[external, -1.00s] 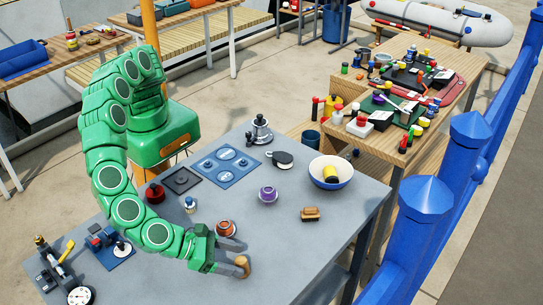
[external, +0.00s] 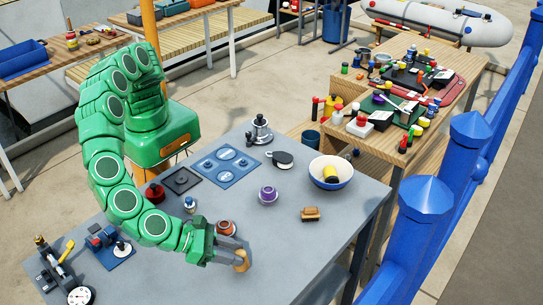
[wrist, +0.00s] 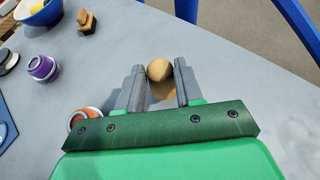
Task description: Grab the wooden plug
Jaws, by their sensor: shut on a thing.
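The wooden plug (external: 241,262) is a small tan piece with a rounded top, near the front edge of the grey table. In the wrist view the plug (wrist: 160,71) sits between the two grey fingers, at their tips. My gripper (external: 239,254) is shut on it; its fingertips (wrist: 160,82) lie on either side of the plug. The plug's lower part is partly hidden by the fingers. Whether it touches the table is hard to tell.
The grey table (external: 300,255) is bare to the right of my gripper.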

